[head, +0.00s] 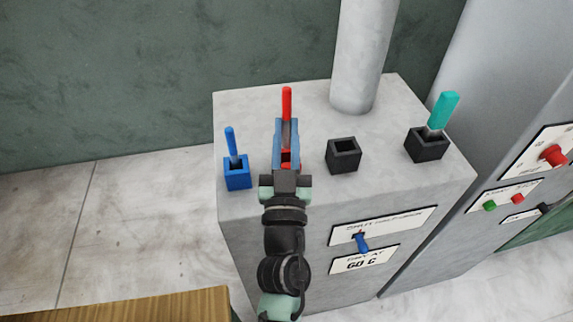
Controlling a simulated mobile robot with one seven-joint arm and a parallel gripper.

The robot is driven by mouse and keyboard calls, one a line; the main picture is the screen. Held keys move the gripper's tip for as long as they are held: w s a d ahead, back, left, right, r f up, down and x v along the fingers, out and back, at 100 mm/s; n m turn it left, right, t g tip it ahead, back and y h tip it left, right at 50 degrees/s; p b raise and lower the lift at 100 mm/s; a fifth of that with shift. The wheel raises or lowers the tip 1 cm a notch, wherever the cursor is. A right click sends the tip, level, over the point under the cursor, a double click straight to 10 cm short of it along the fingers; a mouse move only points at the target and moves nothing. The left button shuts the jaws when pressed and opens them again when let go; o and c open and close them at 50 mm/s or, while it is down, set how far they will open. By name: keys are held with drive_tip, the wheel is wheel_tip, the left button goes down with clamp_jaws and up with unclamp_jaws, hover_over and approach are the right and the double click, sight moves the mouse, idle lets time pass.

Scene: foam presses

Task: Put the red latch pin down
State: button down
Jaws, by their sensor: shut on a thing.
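The red latch pin (287,104) stands roughly upright above the grey cabinet top, its red upper end clear of my gripper. My gripper (287,126) reaches over the cabinet from the front, with its blue fingers shut on the pin's lower part. Some red shows between and beside the fingers; I cannot tell whether it is a red holder beneath. The pin's lower end is hidden by the gripper, so I cannot tell whether it touches anything.
On the grey cabinet (385,190), left of my gripper, a blue holder (237,176) has a blue pin (231,141). To the right are an empty black holder (343,157) and a black holder (427,147) with a teal-handled pin (442,109). A grey column (360,55) rises behind.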

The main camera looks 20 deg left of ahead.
sight(287, 166)
drive_tip(key=shift+f+b, duration=2.35)
drive_tip(key=shift+f, duration=0.8)
drive_tip(key=shift+f, duration=0.2)
drive_tip(key=c, duration=0.8)
unclamp_jaws()
